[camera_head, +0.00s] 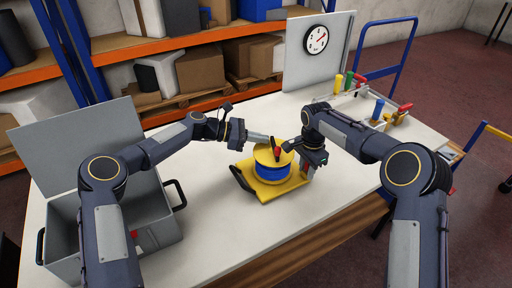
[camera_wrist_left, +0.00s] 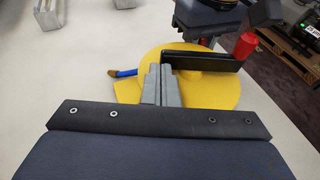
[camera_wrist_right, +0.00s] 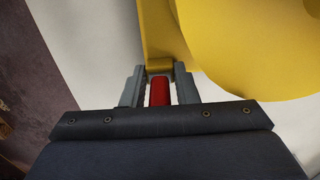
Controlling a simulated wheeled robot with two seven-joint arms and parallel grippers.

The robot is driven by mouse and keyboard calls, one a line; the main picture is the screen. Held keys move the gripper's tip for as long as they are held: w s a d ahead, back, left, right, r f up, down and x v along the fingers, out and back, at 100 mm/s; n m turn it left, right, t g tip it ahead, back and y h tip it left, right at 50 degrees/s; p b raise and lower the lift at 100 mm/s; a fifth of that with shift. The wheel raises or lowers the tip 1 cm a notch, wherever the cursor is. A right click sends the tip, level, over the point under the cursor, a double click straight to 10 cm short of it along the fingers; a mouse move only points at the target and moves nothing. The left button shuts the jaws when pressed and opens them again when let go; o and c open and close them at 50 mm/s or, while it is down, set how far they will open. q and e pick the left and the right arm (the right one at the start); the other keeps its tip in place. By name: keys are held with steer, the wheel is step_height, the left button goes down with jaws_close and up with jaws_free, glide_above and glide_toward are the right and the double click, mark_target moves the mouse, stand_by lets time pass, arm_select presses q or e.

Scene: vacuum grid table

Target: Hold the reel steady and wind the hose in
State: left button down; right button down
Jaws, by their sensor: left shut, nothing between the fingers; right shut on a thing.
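The yellow reel (camera_head: 272,160), wound with blue hose (camera_head: 262,172), stands on a yellow base (camera_head: 272,194) in the table's middle. Its black crank arm (camera_wrist_left: 205,62) lies across the top, with a red knob (camera_head: 277,153) at one end; the knob also shows in the left wrist view (camera_wrist_left: 246,45). My left gripper (camera_head: 268,138) is shut and empty over the reel, its tips close to the crank arm's other end. My right gripper (camera_wrist_right: 160,88) is shut on a red grip (camera_wrist_right: 160,92) by the yellow base's edge. A short blue hose length (camera_wrist_left: 127,72) with a brownish tip shows beside the reel.
An open grey box (camera_head: 155,225) stands on the table (camera_head: 230,235) at the left. A panel with a gauge (camera_head: 316,40) stands at the back. Coloured-handled tools (camera_head: 378,110) stand at the back right. The table's front is clear.

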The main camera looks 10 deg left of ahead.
arm_select(q)
steer(key=shift+w+d, duration=0.75)
steer(key=shift+d, duration=0.1)
steer(key=shift+w+d, duration=0.3)
steer(key=shift+d, duration=0.25)
steer(key=shift+w+d+m+g, duration=0.2)
steer(key=shift+d+m+g, duration=0.1)
steer(key=shift+m+g, duration=0.15)
stand_by(0.3)
